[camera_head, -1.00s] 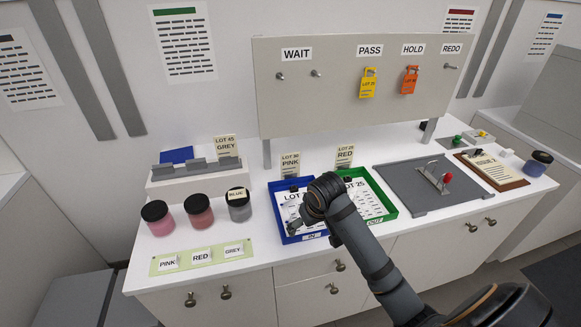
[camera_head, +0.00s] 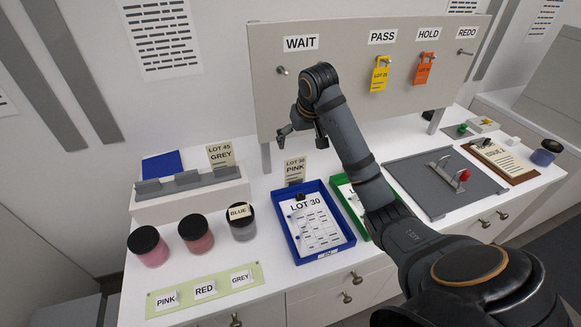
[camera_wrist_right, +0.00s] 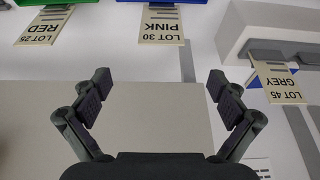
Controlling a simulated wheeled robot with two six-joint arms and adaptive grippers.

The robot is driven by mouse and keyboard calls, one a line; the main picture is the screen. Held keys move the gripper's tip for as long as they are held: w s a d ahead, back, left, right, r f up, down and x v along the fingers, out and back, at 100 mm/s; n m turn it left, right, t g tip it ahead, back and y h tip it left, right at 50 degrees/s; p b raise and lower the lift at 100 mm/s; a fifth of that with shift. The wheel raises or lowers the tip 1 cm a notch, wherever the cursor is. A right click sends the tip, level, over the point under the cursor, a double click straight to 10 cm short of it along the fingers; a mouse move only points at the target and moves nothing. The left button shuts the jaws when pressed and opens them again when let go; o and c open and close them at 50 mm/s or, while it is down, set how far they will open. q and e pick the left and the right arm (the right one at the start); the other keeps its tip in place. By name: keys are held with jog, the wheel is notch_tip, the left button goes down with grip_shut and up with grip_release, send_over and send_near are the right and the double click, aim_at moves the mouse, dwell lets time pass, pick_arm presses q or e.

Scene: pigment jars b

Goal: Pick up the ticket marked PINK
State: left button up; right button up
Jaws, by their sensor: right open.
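The ticket marked LOT 30 PINK (camera_head: 295,169) is a cream card standing upright behind the blue tray (camera_head: 349,227). My right gripper (camera_head: 301,138) is open and empty, above the ticket and in front of the grey board. In the wrist view the open fingers (camera_wrist_right: 158,79) are apart, with the ticket beyond them, not between them. My left gripper is not in view.
Ticket LOT 25 RED (camera_wrist_right: 44,27) stands beside PINK; ticket LOT 45 GREY (camera_head: 220,154) stands in the rack (camera_head: 190,201) to the left. The pegboard (camera_head: 268,95) rises behind. Pigment jars (camera_head: 196,238) stand at front left. A green tray (camera_head: 345,184) is partly behind my arm.

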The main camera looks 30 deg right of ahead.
jog(key=f+b, duration=0.2)
jog(key=b, duration=0.1)
send_over(295, 171)
notch_tip(295, 171, down, 7)
jog(key=shift+d+f, duration=0.1)
jog(key=shift+f, duration=0.05)
jog(key=shift+w+f, duration=0.15)
jog(key=shift+f, duration=0.05)
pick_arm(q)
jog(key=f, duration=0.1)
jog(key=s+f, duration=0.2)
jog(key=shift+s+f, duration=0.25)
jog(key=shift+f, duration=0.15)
pick_arm(e)
jog(key=c, duration=0.9)
